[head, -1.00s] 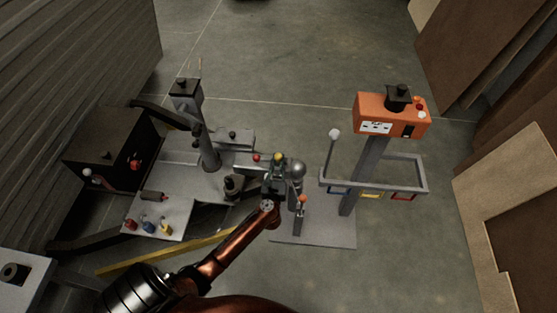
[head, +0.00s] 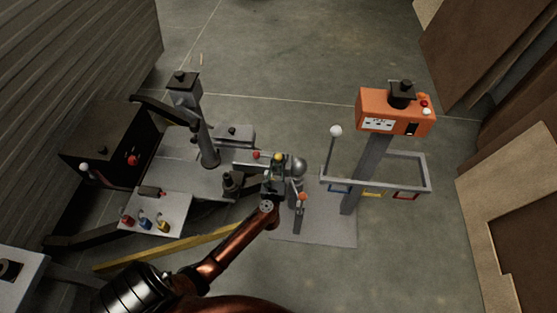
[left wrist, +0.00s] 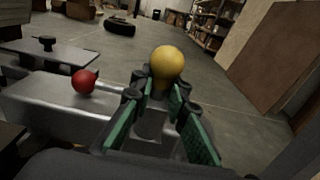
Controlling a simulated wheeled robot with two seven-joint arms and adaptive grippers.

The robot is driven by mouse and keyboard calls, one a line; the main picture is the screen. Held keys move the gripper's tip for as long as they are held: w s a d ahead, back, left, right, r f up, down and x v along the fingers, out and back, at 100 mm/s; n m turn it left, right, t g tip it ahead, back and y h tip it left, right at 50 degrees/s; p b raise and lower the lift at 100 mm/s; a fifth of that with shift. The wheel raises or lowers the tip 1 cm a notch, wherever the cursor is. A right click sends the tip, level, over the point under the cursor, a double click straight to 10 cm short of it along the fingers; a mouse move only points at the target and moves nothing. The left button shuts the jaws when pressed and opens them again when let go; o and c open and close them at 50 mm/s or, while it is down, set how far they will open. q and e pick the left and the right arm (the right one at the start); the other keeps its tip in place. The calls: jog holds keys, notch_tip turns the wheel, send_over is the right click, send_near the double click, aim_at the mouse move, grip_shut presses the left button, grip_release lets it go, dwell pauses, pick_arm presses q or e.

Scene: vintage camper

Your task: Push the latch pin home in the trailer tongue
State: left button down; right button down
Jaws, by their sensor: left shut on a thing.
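The grey trailer tongue (left wrist: 50,105) runs in from the left in the left wrist view. A red ball knob (left wrist: 84,82) on a short rod sits at its top; in the head view it is a small red dot (head: 256,155). Which part is the latch pin is not clear. My left gripper (head: 277,166) is at the tongue's front end, right of the red knob. Its green-padded fingers (left wrist: 166,98) are shut on the yellow-knobbed part (left wrist: 168,64), with the ball standing above the fingertips. The stem below the ball is mostly hidden. My right gripper is out of view.
A silver ball (head: 299,167) stands just right of my left gripper. An orange-boxed post (head: 396,110) with a grey rail frame (head: 425,172) is further right. A panel with coloured knobs (head: 153,214) lies left. Open floor (head: 300,60) lies beyond.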

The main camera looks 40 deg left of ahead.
pick_arm(q)
jog(key=shift+f+b, duration=0.45)
jog(key=shift+f, duration=0.15)
jog(key=c, duration=1.8)
grip_release()
jog(key=shift+f, duration=0.1)
jog(key=shift+s, duration=0.1)
jog(key=v, duration=1.2)
jog(key=shift+a, duration=0.1)
